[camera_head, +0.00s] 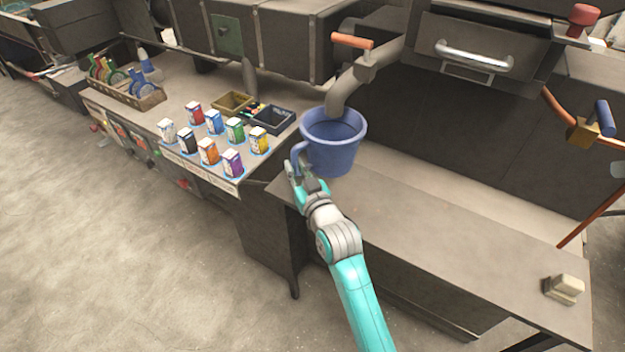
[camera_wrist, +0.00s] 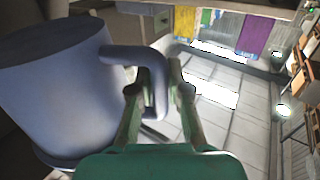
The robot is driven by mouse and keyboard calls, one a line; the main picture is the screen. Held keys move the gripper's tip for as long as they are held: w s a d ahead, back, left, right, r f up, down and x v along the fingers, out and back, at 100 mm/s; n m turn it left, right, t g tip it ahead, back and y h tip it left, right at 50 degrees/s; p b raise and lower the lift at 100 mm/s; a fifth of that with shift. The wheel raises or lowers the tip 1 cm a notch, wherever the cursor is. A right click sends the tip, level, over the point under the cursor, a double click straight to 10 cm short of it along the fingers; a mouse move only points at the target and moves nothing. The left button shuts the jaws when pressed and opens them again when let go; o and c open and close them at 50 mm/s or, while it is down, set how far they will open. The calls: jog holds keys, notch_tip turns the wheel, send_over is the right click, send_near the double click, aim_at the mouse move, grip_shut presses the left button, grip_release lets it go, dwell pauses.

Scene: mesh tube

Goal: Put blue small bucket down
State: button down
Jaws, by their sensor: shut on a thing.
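The small blue bucket (camera_head: 335,150) is in the head view, upright under the mouth of a grey spout (camera_head: 345,98). My gripper (camera_head: 303,172) is at the bucket's left side, shut on its handle. In the wrist view the bucket (camera_wrist: 55,85) fills the left side, and its looped handle (camera_wrist: 135,55) passes between the fingers of my gripper (camera_wrist: 158,88). Whether the bucket's base touches the bench (camera_head: 440,225) cannot be told. The inside of the bucket looks blue, with no clear contents.
Several coloured cartons (camera_head: 208,150) stand on the table to the left, near two small open boxes (camera_head: 233,101). An orange-handled valve (camera_head: 352,41) sits above the spout. A pale block (camera_head: 564,288) lies at the bench's right end. The bench between is clear.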

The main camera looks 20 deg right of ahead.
jog(key=shift+f, duration=4.35)
jog(key=c, duration=1.1)
grip_release()
jog(key=shift+s, duration=0.15)
jog(key=s, duration=1.1)
jog(key=shift+s+d, duration=0.25)
jog(key=shift+s, duration=0.15)
